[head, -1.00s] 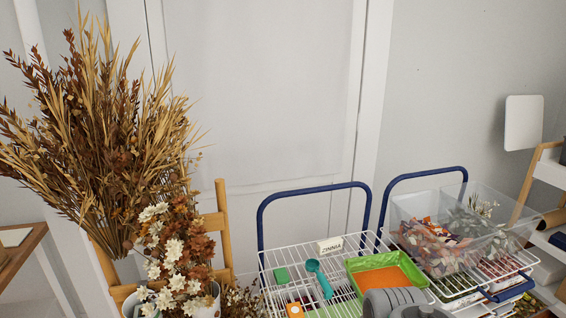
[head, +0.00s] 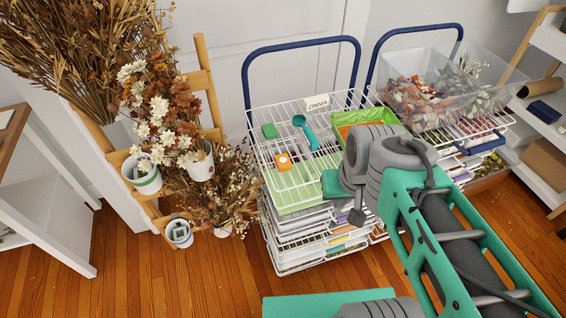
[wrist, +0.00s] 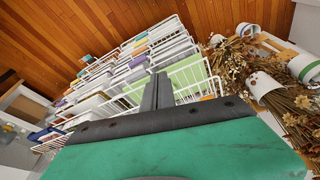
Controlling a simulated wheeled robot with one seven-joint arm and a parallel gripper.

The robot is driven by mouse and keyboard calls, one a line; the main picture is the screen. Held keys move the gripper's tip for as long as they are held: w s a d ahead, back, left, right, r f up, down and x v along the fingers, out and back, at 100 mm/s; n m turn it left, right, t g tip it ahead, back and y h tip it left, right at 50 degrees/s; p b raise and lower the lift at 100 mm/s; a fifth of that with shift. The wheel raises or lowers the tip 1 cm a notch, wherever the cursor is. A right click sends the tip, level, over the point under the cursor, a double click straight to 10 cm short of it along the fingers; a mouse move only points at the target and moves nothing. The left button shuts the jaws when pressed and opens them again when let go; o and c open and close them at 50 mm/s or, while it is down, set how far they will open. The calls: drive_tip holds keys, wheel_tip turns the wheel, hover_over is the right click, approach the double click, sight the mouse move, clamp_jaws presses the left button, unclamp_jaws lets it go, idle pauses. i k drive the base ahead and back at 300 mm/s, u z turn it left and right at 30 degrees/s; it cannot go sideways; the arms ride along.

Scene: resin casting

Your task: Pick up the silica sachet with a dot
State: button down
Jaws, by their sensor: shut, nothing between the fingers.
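No sachet with a dot can be made out for certain. A small orange square with a pale patch (head: 284,161) lies on the top of the white wire rack (head: 300,190), near its front left; I cannot tell whether it is a sachet. My gripper shows in the wrist view (wrist: 157,77) as two dark fingers held together, with nothing between them. It is in front of the rack's stacked shelves, apart from the orange square. My arm covers part of the rack's right side in the head view.
A clear bin (head: 415,98) stands on the right rack. Dried flowers (head: 170,110) stand left. Wooden floor (head: 150,275) is open at front left.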

sight(284, 164)
drive_tip(key=u, duration=0.45)
drive_tip(key=k, duration=0.55)
drive_tip(key=u, duration=1.25)
drive_tip(key=i, duration=0.8)
drive_tip(key=u, duration=0.8)
